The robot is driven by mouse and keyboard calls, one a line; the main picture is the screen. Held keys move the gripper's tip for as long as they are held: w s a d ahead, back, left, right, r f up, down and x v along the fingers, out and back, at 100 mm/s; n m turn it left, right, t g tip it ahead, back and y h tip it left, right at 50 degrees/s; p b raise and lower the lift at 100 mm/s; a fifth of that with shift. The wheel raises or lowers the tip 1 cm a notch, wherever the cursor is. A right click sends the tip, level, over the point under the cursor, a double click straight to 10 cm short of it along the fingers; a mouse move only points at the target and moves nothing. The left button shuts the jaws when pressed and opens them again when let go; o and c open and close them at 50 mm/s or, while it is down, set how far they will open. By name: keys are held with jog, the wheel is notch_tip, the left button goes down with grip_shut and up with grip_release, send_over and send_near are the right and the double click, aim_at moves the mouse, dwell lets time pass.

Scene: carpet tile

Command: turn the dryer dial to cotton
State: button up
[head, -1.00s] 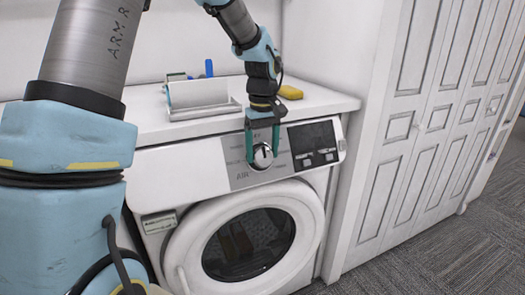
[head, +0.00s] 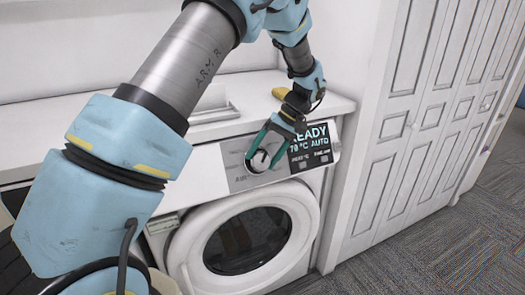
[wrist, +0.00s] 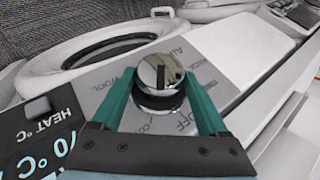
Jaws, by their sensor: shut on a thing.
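The round chrome dial (head: 259,161) sits on the grey control panel of the white dryer. It also shows in the wrist view (wrist: 158,70), with a dark line across its face. My gripper (head: 261,157) is shut on the dial, one teal finger on each side; the fingers also show in the wrist view (wrist: 160,92). My gripper leans to the right in the head view. Labels around the dial include WOOL and OFF; one starting "CO" is partly hidden. I cannot tell exactly which label the line points at. The display (head: 310,146) reads READY, 70 °C, AUTO.
The round dryer door (head: 189,246) is shut below the panel. A yellow item (head: 280,93) lies on the white worktop (head: 345,104). White folding doors (head: 418,150) stand on the right. Grey carpet (head: 430,245) is clear in front of them.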

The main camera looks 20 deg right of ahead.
jog(key=shift+d+m+y, duration=0.15)
jog(key=shift+m+y, duration=0.25)
jog(key=shift+y, duration=0.1)
jog(key=o, duration=1.3)
jog(key=shift+c, duration=0.2)
jog(key=b+v, duration=0.2)
jog(key=v, duration=0.8)
jog(key=shift+s+d+r, duration=0.15)
jog(key=shift+s+d, duration=0.05)
jog(key=shift+d, duration=0.1)
jog(key=shift+d, duration=0.15)
